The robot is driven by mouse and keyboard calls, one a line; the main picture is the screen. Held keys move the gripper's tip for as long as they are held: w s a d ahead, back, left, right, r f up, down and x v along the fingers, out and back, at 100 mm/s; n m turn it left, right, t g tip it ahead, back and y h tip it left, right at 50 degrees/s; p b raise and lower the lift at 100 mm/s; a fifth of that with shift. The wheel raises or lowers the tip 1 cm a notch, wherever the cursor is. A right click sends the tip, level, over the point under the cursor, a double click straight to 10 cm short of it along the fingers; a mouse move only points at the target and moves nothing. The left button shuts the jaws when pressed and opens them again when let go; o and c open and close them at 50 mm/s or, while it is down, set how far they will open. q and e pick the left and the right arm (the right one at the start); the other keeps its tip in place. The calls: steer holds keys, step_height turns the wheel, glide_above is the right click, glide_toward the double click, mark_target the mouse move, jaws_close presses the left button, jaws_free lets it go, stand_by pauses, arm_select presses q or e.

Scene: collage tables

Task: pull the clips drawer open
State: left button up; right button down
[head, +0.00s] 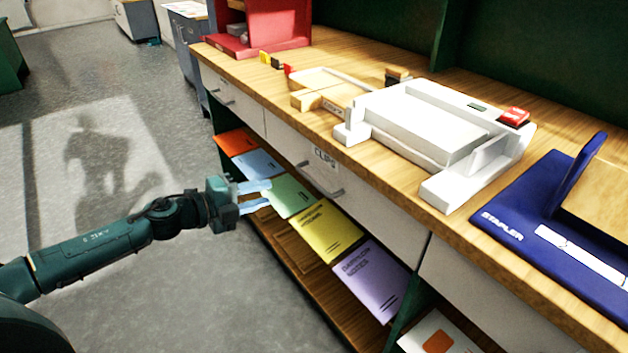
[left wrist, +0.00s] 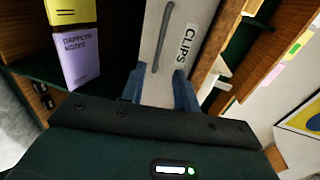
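The clips drawer (head: 375,200) is a white front under the wooden counter, with a "CLIPS" label and a grey bar handle (head: 320,179). It looks shut, flush with the cabinet. In the left wrist view the drawer front (left wrist: 152,88) lies ahead, with its handle (left wrist: 162,40) running lengthwise beside the label (left wrist: 188,45). My left gripper (head: 268,194) is open and empty, in front of the cabinet and short of the handle. Its two blue fingers (left wrist: 159,88) stand apart in the left wrist view, with the handle beyond them. My right gripper is not in view.
Below the drawer, an open shelf holds coloured booklets, including a yellow one (head: 325,232) and a purple one (head: 370,278). A white machine (head: 425,125) and a blue stapler base (head: 530,225) stand on the counter. The grey floor (head: 200,300) before the cabinet is clear.

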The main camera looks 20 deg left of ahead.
mark_target(311, 182)
arm_select(q)
steer(key=x, duration=1.3)
steer(key=shift+r, duration=0.1)
jaws_close()
